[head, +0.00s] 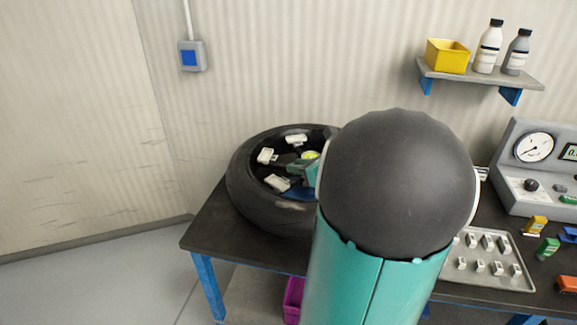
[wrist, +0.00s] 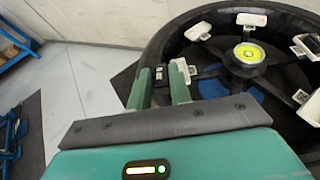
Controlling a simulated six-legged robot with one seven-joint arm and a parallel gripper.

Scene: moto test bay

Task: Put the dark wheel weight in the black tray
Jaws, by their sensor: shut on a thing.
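My gripper (wrist: 160,84) is shut on a small dark piece (wrist: 159,74) with a pale mark, which looks like the dark wheel weight. It is held between the fingertips, over the near side of the wheel. In the head view my gripper (head: 303,168) shows only partly beside my arm, above the wheel, and the weight cannot be made out. No black tray can be made out in either view; my arm hides much of the bench.
A tyred wheel (head: 245,190) lies flat on the dark bench (head: 215,232), with white clamps and a yellow-green bubble level (wrist: 249,53) at its hub. A grey tray of weights (head: 487,279), a gauge console (head: 537,180) and small coloured blocks stand right. A wall shelf (head: 480,77) is above.

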